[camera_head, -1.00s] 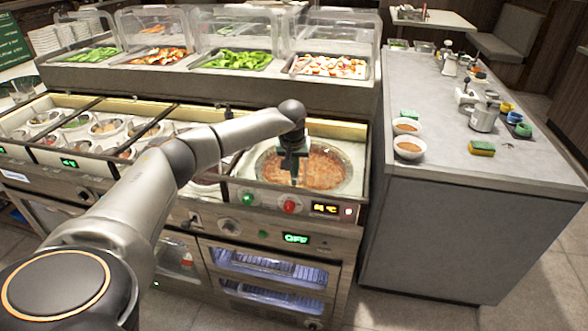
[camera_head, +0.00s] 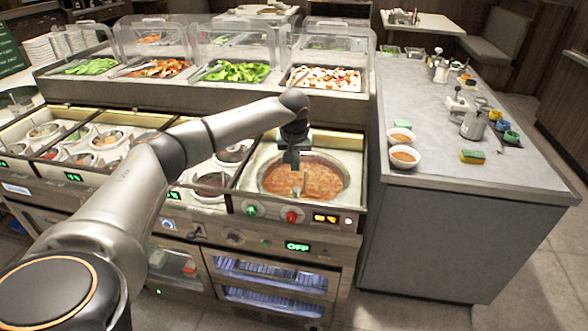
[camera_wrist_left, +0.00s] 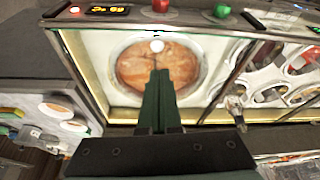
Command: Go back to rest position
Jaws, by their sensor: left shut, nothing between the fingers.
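My left arm reaches in from the left in the head view. Its gripper (camera_head: 297,172) points down over the round well of red-brown sauce (camera_head: 322,182) at the right end of the counter. In the left wrist view, the green fingers (camera_wrist_left: 160,78) are together and empty, in front of the same sauce well (camera_wrist_left: 132,72). A small pale round spot shows on the sauce beyond the fingertips; I cannot tell what it is. Whether the fingertips touch the sauce is unclear. My right gripper is not in view.
A raised glass-covered topping rack (camera_head: 222,95) runs behind the wells. Other wells with bowls (camera_head: 103,138) lie to the left. A grey side counter (camera_head: 425,110) at right holds two sauce bowls (camera_head: 404,157), a yellow-green sponge (camera_head: 472,157) and metal containers.

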